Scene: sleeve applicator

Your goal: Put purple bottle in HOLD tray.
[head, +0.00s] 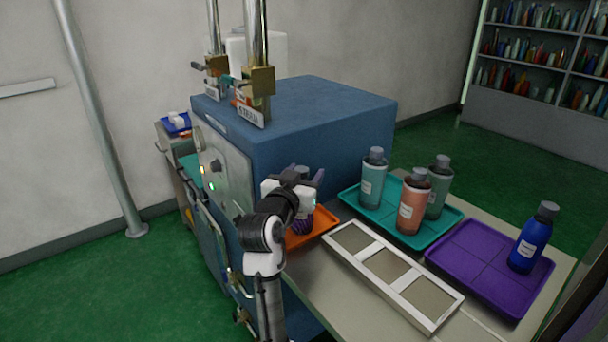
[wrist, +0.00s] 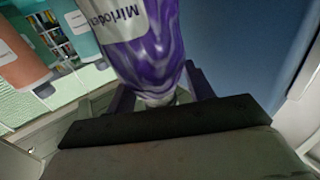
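The purple bottle (head: 300,224) has swirled sides and stands at the orange tray (head: 325,222), beside the blue machine. My gripper (head: 304,181) is at the bottle and covers much of it in the head view. In the wrist view the bottle (wrist: 156,60) fills the upper middle with a white label reading "Mirloden". My gripper's fingers (wrist: 160,92) lie on either side of it. I cannot tell if they press on it. No tray shows a readable HOLD label; a teal tray (head: 446,237) and a purple tray (head: 464,284) lie to the right.
Two green bottles (head: 372,184) and a salmon bottle (head: 412,204) stand on the teal tray. A blue bottle (head: 530,243) stands on the purple tray. A white three-part frame (head: 440,322) lies in front. The blue machine (head: 325,125) closes off the left side.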

